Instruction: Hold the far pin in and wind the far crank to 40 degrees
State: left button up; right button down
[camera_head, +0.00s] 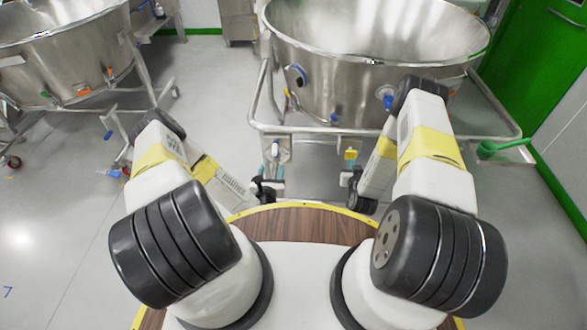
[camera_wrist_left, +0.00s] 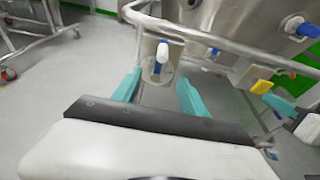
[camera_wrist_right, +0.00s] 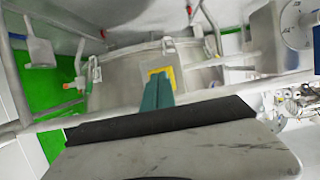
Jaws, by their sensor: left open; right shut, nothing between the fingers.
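A small handle with a white top and blue lower part (camera_wrist_left: 161,55) stands on a grey metal plate at the vessel frame; I take it for the crank. It shows small in the head view (camera_head: 275,150). My left gripper (camera_head: 272,172) is open, its teal fingers (camera_wrist_left: 158,86) apart on either side of the view below the handle. A yellow piece (camera_wrist_right: 160,75), perhaps the pin, is on the frame to the right, also in the head view (camera_head: 351,154). My right gripper (camera_wrist_right: 158,92) is shut and empty, its tips at the yellow piece; contact is unclear.
A large steel vessel (camera_head: 330,75) sits in a tubular frame (camera_head: 312,131) ahead of me. Another steel vessel (camera_head: 65,60) on a wheeled stand is at the left. Grey floor between the vessels is open.

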aim_at(274, 154)
pick_arm(q)
jog(key=x, duration=0.3)
jog(key=r+x, duration=0.1)
jog(key=x, duration=0.2)
jog(key=r+x, duration=0.1)
jog(key=x, duration=0.3)
jog(key=shift+w+r, duration=0.25)
jog(key=shift+w, duration=0.05)
jog(key=shift+s, duration=0.1)
jog(key=shift+f, duration=0.1)
dwell(0.4)
pick_arm(e)
jog(key=shift+w, duration=0.1)
dwell(0.6)
jog(key=shift+w, duration=1.85)
pick_arm(q)
grip_shut()
